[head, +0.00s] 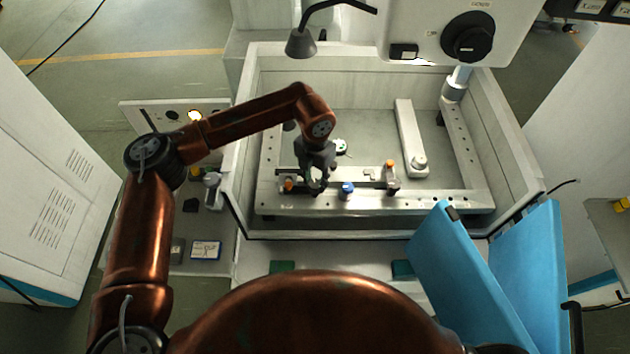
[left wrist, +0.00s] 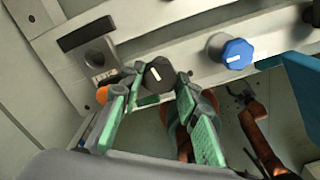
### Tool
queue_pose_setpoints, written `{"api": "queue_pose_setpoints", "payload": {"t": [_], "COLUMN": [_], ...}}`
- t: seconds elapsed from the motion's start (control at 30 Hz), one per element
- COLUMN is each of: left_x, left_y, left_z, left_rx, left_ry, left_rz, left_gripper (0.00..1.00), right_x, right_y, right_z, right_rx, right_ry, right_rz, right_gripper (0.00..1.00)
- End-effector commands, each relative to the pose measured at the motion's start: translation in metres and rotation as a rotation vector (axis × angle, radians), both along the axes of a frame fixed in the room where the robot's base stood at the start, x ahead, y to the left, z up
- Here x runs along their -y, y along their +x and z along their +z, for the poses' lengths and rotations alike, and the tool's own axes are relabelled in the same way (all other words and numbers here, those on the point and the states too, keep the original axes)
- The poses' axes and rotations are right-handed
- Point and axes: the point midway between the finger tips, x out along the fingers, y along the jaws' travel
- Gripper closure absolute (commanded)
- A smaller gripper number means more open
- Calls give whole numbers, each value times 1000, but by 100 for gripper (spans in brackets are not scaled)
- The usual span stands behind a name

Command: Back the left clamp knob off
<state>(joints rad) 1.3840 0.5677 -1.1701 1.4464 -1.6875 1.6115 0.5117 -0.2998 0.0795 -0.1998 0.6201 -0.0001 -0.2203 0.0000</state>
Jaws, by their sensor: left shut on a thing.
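A black clamp knob (left wrist: 158,74) with a white index line sits at the frame's front rail. In the left wrist view my left gripper (left wrist: 157,80) has its green-padded fingers on either side of it, shut on it. In the head view my left gripper (head: 314,185) reaches down to the rail from above and mostly hides this knob. An orange-topped part (head: 289,185) is just left of the gripper, and it shows in the left wrist view too (left wrist: 102,94). My right gripper (left wrist: 241,95) shows small in the left wrist view, its fingers apart and empty.
A blue knob (head: 347,188) with a white mark stands close on the right of the gripper. Tank walls (head: 245,140) surround the frame. A lamp (head: 300,42) hangs above. A blue panel (head: 455,260) stands at front right.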

Motion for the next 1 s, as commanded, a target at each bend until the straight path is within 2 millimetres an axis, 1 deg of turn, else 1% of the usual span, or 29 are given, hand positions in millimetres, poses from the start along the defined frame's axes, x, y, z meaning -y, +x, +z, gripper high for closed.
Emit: {"api": "queue_pose_setpoints", "payload": {"t": [0.2,0.43,0.7,1.0], "left_x": [0,0,0,0], "left_y": [1,1,1,1], "left_z": [0,0,0,0], "left_rx": [1,2,2,2], "left_ry": [-1,-1,-1,-1], "left_rz": [165,281,340,346], "left_gripper": [94,94,94,94], "right_x": [1,1,1,1], "right_y": [-1,-1,-1,-1], "right_z": [-4,-6,-7,-7], "right_rx": [-1,-2,-2,-2], "right_ry": [-1,-1,-1,-1], "right_rz": [0,1,1,1], "right_gripper": [31,31,31,31]}}
